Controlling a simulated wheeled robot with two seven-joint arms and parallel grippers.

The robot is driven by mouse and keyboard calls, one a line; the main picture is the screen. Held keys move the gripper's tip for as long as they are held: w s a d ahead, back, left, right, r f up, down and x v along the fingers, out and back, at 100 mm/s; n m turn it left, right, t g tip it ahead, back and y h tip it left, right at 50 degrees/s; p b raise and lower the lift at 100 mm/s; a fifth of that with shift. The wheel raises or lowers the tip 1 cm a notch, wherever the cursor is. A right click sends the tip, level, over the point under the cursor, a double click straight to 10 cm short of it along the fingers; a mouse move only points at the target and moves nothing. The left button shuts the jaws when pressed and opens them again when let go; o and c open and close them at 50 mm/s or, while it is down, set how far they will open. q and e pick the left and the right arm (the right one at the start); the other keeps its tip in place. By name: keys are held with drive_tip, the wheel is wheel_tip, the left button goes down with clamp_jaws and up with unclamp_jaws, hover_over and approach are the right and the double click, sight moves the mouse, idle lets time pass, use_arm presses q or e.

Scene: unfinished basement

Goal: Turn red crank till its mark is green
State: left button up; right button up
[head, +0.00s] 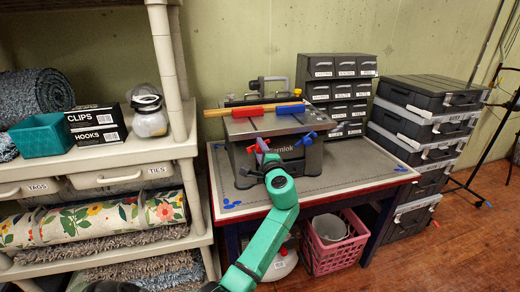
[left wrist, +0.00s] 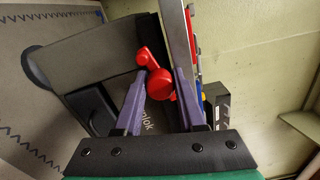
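The red crank (head: 260,145) is on the front of a dark grey folding vise bench (head: 290,152), on its left side. In the left wrist view, the crank's round red part (left wrist: 160,86) lies between my left gripper's purple fingertips (left wrist: 161,82), which appear to touch it on both sides. A short red arm with a smaller end points up and left from it. In the head view my left gripper (head: 268,160) reaches the crank from the front, its fingers mostly hidden by my green arm. I see no green mark on the crank. My right gripper is out of view.
A blue crank (head: 306,139) is to the right of the red one. Red (head: 248,111) and blue (head: 291,109) blocks lie on the bench top by a wooden strip. The bench stands on a table (head: 340,180). Shelves are left; black cases (head: 425,130) are right.

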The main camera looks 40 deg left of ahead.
use_arm(q)
drive_tip(key=o, duration=0.4)
drive_tip(key=shift+a, duration=0.1)
drive_tip(key=b+v, duration=0.1)
drive_tip(key=v, duration=1.3)
drive_tip(key=shift+s+d+r+b, duration=0.15)
drive_tip(key=shift+d+b, duration=0.1)
drive_tip(key=shift+b, duration=0.15)
